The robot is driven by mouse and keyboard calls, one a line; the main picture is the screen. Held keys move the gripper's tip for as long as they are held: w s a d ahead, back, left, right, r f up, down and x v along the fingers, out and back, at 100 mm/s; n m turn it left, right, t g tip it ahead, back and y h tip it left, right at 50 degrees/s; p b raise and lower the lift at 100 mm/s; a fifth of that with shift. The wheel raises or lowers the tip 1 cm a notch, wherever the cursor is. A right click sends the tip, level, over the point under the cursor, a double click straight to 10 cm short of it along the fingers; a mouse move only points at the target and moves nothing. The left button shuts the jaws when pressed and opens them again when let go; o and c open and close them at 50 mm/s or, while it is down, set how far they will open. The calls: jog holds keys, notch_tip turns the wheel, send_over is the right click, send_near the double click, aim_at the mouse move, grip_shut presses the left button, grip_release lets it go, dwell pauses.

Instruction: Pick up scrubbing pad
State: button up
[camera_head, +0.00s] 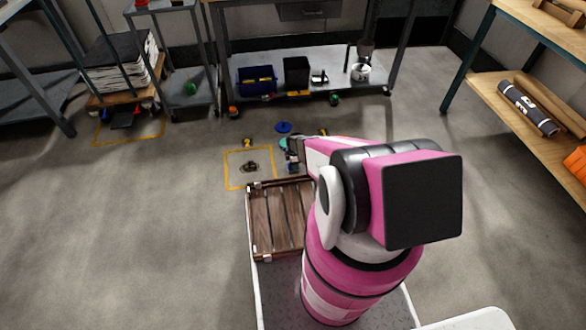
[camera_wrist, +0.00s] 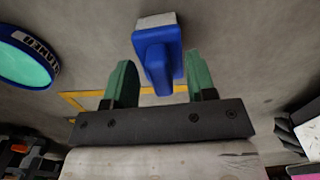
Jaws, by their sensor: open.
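The scrubbing pad (camera_wrist: 158,58) is blue with a raised blue handle and a pale grey end. It shows in the wrist view at the top centre, over the grey floor. My gripper (camera_wrist: 160,68) has two green fingers spread wide, one on each side of the pad's handle. A gap shows between each finger and the handle, and nothing is gripped. In the head view my gripper (camera_head: 292,155) is low near the floor, beyond the wooden slatted platform. I cannot clearly make out the pad there; my arm hides part of that spot.
A round blue-rimmed teal item (camera_wrist: 28,58) lies left of the pad. In the head view, a yellow floor square (camera_head: 229,170) holds a small dark object. The slatted wooden platform (camera_head: 276,220) is in front of me. A workbench shelf (camera_head: 300,82) stands behind; floor at left is clear.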

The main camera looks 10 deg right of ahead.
jog(key=shift+f, duration=0.2)
jog(key=shift+c, duration=0.3)
grip_shut()
jog(key=shift+r, duration=0.1)
jog(key=shift+r, duration=0.5)
jog(key=r, duration=0.3)
jog(key=shift+s+a+r, duration=0.2)
jog(key=shift+s+r, duration=0.05)
jog(key=s+a+r, duration=0.5)
jog(key=a+r, duration=0.1)
jog(key=a, duration=0.3)
jog(key=shift+s+a+r, duration=0.2)
jog(key=shift+s+a, duration=0.05)
jog(key=shift+a, duration=0.1)
jog(key=c, duration=0.9)
grip_release()
